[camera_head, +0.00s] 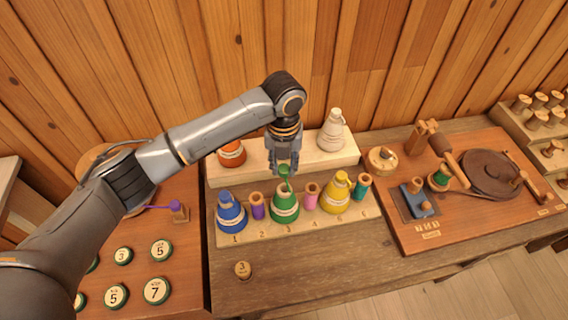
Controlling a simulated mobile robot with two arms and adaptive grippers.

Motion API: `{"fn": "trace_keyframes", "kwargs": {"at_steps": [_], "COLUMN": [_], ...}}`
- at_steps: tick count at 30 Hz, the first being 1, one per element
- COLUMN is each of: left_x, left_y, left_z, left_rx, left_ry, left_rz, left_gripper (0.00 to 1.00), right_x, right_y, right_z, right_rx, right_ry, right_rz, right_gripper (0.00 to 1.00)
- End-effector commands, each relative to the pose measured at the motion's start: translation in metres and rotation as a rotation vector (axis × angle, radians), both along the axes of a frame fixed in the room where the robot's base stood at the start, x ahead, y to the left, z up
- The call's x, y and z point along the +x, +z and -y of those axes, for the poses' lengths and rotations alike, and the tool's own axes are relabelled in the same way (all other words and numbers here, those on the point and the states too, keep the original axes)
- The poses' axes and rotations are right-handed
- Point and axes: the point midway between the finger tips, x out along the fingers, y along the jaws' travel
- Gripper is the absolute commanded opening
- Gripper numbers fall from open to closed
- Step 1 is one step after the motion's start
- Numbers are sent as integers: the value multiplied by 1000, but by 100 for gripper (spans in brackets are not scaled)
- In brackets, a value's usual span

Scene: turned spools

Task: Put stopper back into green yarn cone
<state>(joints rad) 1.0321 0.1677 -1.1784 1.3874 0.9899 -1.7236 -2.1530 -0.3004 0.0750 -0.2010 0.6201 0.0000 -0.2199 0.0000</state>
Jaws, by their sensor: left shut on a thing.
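The green yarn cone (284,208) stands upright on the front wooden rack, between a purple and a pink spool. My left gripper (284,171) is above it, pointing down and shut on the green stopper (284,170). The stopper's thin stem points down, slightly tilted, and reaches the top of the cone in the picture. I cannot tell whether its tip is inside the mouth or just in front of it. The cone's top is partly covered by the stem. My right gripper is not in view.
The numbered rack (262,235) also holds a blue cone (231,214), a yellow cone (337,194) and small spools. Behind, a raised step (330,160) bears an orange cone (231,154) and a cream cone (331,132). A wooden board (450,235) with tools lies right.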

Motion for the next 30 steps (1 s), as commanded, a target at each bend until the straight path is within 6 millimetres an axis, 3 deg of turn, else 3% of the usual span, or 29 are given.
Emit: {"fn": "trace_keyframes", "kwargs": {"at_steps": [8, 17, 30], "left_x": [0, 0, 1], "left_y": [-14, -43, -54], "left_z": [0, 0, 0], "left_rx": [0, 0, 0], "left_ry": [-1, -1, -1], "left_rz": [1, 1, 1], "left_gripper": [16, 16, 16], "right_x": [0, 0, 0], "right_y": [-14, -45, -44], "right_z": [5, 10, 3], "right_rx": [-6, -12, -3], "right_ry": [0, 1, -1], "right_rz": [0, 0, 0], "right_gripper": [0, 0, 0]}}
